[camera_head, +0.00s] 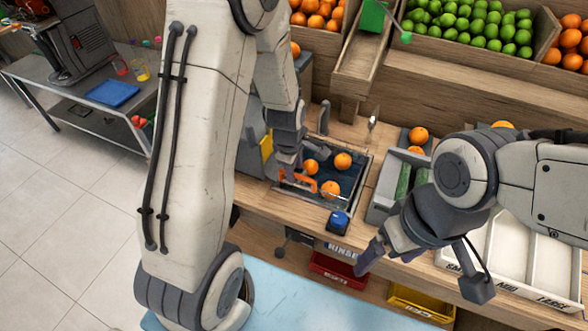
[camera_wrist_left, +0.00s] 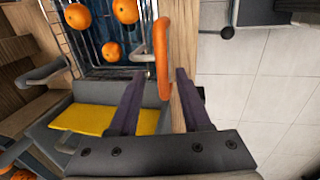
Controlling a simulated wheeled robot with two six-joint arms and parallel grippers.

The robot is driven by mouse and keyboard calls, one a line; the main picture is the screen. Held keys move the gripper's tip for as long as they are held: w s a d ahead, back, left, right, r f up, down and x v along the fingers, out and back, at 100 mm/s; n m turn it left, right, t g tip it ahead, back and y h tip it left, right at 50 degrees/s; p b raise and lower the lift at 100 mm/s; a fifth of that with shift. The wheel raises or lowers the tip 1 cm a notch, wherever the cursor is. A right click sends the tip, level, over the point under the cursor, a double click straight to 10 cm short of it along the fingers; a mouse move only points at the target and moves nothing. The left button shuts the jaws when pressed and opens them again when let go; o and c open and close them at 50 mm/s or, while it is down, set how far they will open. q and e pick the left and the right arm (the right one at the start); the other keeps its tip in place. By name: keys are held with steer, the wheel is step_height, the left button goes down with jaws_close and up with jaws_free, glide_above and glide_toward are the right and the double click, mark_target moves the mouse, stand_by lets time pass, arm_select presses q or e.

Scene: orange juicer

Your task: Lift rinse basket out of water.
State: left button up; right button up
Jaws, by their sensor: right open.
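The rinse basket (camera_head: 287,184) is a dark wire basket sitting in the blue-water sink (camera_head: 368,168). It holds 3 oranges (camera_head: 343,160). My left gripper (camera_head: 290,160) is over the basket's left side. In the left wrist view its fingers (camera_wrist_left: 160,78) are apart with gaps beside the handle. My right gripper (camera_head: 385,258) is open and empty, in front of the counter, right of the sink. The basket's lower part is hidden by water and arm.
A blue button box (camera_head: 339,222) stands at the sink's front edge. Red (camera_head: 338,270) and yellow (camera_head: 420,303) bins are below the counter.

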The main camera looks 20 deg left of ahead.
arm_select(q)
steer(key=shift+s, duration=0.1)
steer(key=b+v, duration=0.1)
steer(key=v, duration=0.9)
steer(key=shift+r, duration=0.2)
arm_select(e)
steer(key=shift+f, duration=0.6)
